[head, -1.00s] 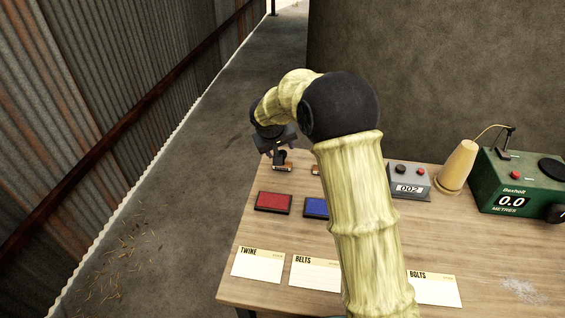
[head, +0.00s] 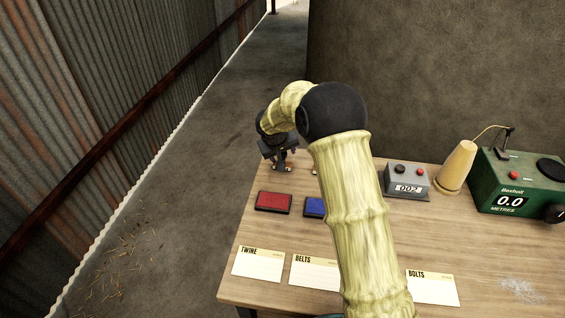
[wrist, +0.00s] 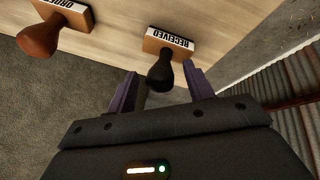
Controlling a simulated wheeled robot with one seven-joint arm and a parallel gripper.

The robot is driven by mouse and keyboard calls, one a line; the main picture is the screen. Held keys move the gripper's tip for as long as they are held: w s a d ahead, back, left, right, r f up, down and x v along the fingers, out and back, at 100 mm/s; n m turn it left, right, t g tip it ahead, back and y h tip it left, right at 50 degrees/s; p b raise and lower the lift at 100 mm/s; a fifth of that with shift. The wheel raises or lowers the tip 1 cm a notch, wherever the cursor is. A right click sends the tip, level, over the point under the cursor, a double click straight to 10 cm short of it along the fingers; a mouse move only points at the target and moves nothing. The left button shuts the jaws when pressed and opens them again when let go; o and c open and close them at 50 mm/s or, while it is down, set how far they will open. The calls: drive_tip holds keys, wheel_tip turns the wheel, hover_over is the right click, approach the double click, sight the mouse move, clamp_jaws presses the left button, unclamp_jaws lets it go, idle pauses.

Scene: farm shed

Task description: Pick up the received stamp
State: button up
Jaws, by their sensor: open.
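The received stamp (wrist: 170,42) has a wooden block with a white "RECEIVED" label and a dark handle. In the wrist view it stands on the table near its edge, with the handle pointing towards my gripper (wrist: 161,69). My gripper is open, its two purple fingers on either side of the dark handle, with gaps showing. In the head view my gripper (head: 281,163) is over the table's far left corner and hides most of the stamp there.
A second stamp, labelled "ORDER…" (wrist: 68,12), with a brown handle, stands beside it. Red (head: 273,202) and blue (head: 314,207) ink pads lie nearer. Cards, a grey counter box (head: 408,184), a cone (head: 457,167) and a green meter (head: 520,185) share the table. A corrugated wall is left.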

drive_tip(key=c, duration=1.1)
drive_tip(key=shift+o, duration=0.2)
drive_tip(key=shift+r, duration=0.1)
wheel_tip(320, 180, up, 10)
drive_tip(key=shift+f, duration=0.1)
drive_tip(key=o, duration=0.3)
drive_tip(key=shift+c, duration=1)
drive_tip(key=shift+o, duration=0.4)
